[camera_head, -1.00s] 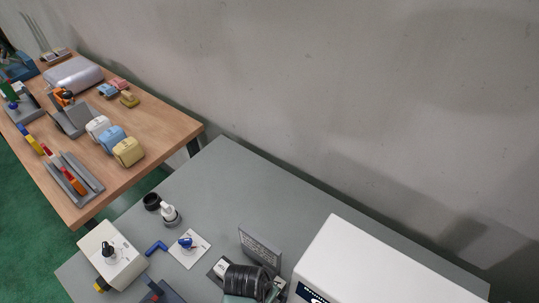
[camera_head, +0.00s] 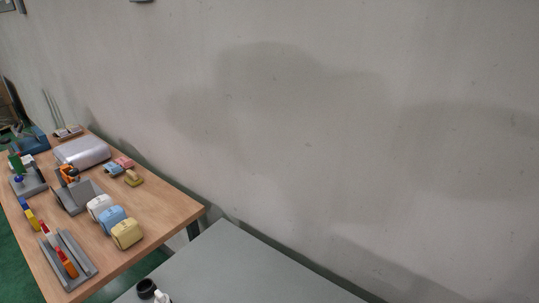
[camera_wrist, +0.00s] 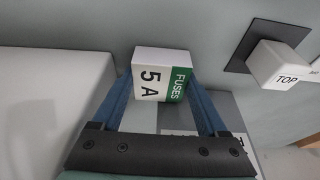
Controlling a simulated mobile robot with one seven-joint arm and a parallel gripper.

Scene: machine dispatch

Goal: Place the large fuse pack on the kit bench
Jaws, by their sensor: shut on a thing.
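My gripper (camera_wrist: 161,92) shows in the wrist view, with its two blue fingers shut on the sides of a fuse pack (camera_wrist: 151,84). The pack is a small white box with a green band and reads "FUSES 5 A". No second pack is in view to compare its size. My gripper is not in the head view. Two benches show there: a wooden-topped one (camera_head: 160,201) at left and a grey one (camera_head: 233,262) at the bottom. I cannot tell which is the kit bench.
The wooden bench carries a silver case (camera_head: 82,151), grey holders and white, blue and yellow packs (camera_head: 126,233). A black ring (camera_head: 146,287) sits on the grey bench. In the wrist view, a white block marked "TOP" (camera_wrist: 278,66) is at right and a white body (camera_wrist: 50,105) at left.

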